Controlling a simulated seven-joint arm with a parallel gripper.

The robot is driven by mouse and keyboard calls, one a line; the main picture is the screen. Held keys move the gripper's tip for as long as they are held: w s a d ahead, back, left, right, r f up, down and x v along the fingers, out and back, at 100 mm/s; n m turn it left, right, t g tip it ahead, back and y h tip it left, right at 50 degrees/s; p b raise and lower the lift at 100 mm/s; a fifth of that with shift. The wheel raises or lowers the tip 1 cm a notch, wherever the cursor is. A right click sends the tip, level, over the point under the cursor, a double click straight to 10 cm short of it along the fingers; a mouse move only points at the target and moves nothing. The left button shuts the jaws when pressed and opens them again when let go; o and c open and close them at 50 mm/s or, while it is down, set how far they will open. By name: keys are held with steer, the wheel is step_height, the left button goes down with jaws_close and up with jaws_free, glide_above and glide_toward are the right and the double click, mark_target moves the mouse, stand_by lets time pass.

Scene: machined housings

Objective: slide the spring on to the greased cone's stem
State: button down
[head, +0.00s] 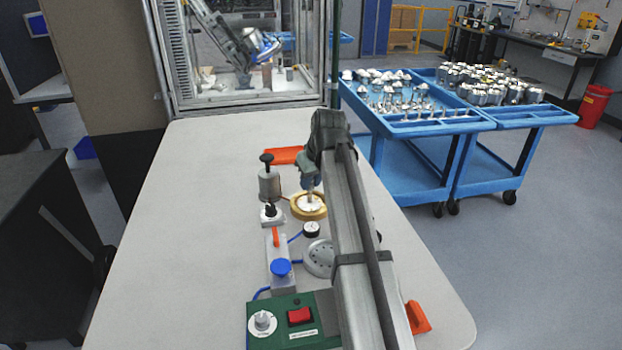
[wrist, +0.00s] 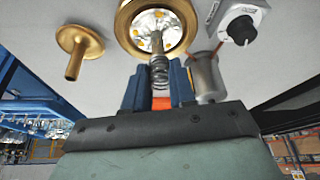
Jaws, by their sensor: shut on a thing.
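My gripper (wrist: 157,90) is shut on the dark coil spring (wrist: 158,72), which sits between its two blue fingers. In the head view my gripper (head: 309,186) is above the brass-rimmed round part (head: 294,206). In the wrist view, this part (wrist: 126,30) has a pale inside with yellow-orange spots, apparently the greased cone. A thin metal stem (wrist: 157,42) stands from its middle, in line with the spring. The spring's end meets or overlaps the stem's tip; I cannot tell how far it is around it. Another brass cone with a stem (wrist: 78,50) stands to the left, without visible spots.
A grey metal cylinder (wrist: 207,80) is close to the right finger. A white block with a black knob (wrist: 240,28) is beyond it. A green control box (head: 282,315) with a red switch is at the table's front. The table's left side (head: 190,230) is clear.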

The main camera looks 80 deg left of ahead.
mark_target(311, 185)
steer(key=shift+f, duration=0.3)
stand_by(0.6)
steer(key=shift+c, duration=1.9)
jaws_free()
steer(key=shift+r, duration=0.1)
steer(key=shift+r, duration=3.95)
